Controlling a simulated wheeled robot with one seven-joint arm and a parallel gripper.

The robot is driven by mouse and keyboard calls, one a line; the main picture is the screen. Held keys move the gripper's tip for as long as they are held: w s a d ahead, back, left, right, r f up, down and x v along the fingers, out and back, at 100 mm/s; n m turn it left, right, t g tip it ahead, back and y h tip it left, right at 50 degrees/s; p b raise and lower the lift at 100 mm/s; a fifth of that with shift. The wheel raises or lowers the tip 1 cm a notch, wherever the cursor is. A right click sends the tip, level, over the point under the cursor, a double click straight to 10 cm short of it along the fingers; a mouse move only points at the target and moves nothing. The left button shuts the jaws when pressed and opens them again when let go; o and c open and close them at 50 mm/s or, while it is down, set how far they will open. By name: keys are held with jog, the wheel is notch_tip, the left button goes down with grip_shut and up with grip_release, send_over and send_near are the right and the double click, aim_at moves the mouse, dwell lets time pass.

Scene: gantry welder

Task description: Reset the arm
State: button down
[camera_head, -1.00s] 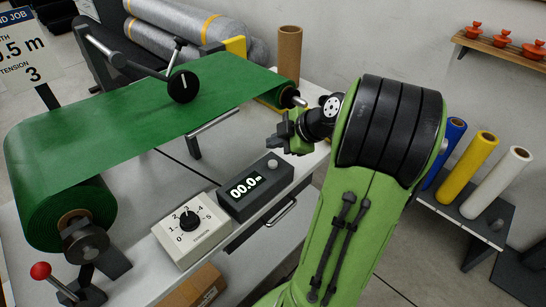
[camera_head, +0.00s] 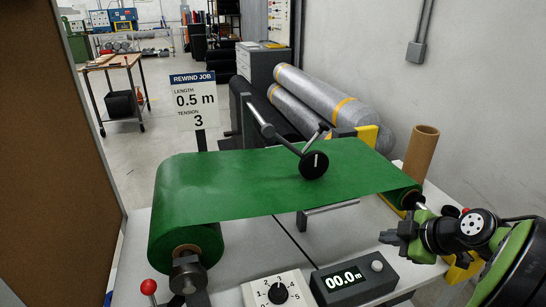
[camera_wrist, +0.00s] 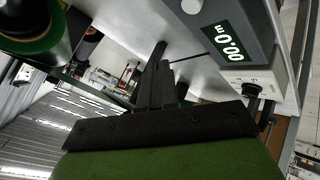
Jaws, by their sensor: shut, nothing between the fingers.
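My gripper (camera_head: 388,237) is at the right of the head view, black-fingered on my green arm, to the right of the counter box and over the table's right part. Its fingers are shut with nothing between them. In the wrist view the closed fingers (camera_wrist: 158,75) point up the picture, apart from the counter box. The dark counter box (camera_head: 353,281) reads 00.0 m; it also shows in the wrist view (camera_wrist: 232,30). The white tension dial box (camera_head: 262,292) stands left of it, its lower part cut off by the frame.
A green sheet (camera_head: 260,185) runs between a large roll and a core at right, under a black measuring wheel (camera_head: 314,165). A red-knobbed lever (camera_head: 148,287) stands at left. A sign (camera_head: 195,100) reads length 0.5 m, tension 3. A cardboard tube (camera_head: 421,153) stands behind my gripper.

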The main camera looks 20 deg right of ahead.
jog(key=s+a+r+m+g+h+p, duration=0.15)
jog(key=a+r+p, duration=0.3)
jog(key=a, duration=0.45)
jog(key=s+a+r+m+g+y+p, duration=0.1)
jog(key=s+a+r+m+g+p, duration=0.15)
jog(key=a+r, duration=0.5)
jog(key=s+a+r+m+p, duration=0.1)
jog(key=s+a+m+p, duration=0.1)
jog(key=s, duration=0.3)
jog(key=s+a+r+m+h+p, duration=0.1)
jog(key=s+a+m+p, duration=0.2)
jog(key=s+a+m, duration=0.1)
jog(key=shift+s+a+r+m+t, duration=0.3)
jog(key=shift+s+a+r+m, duration=0.05)
jog(key=shift+s+m, duration=0.5)
jog(key=shift+h, duration=0.25)
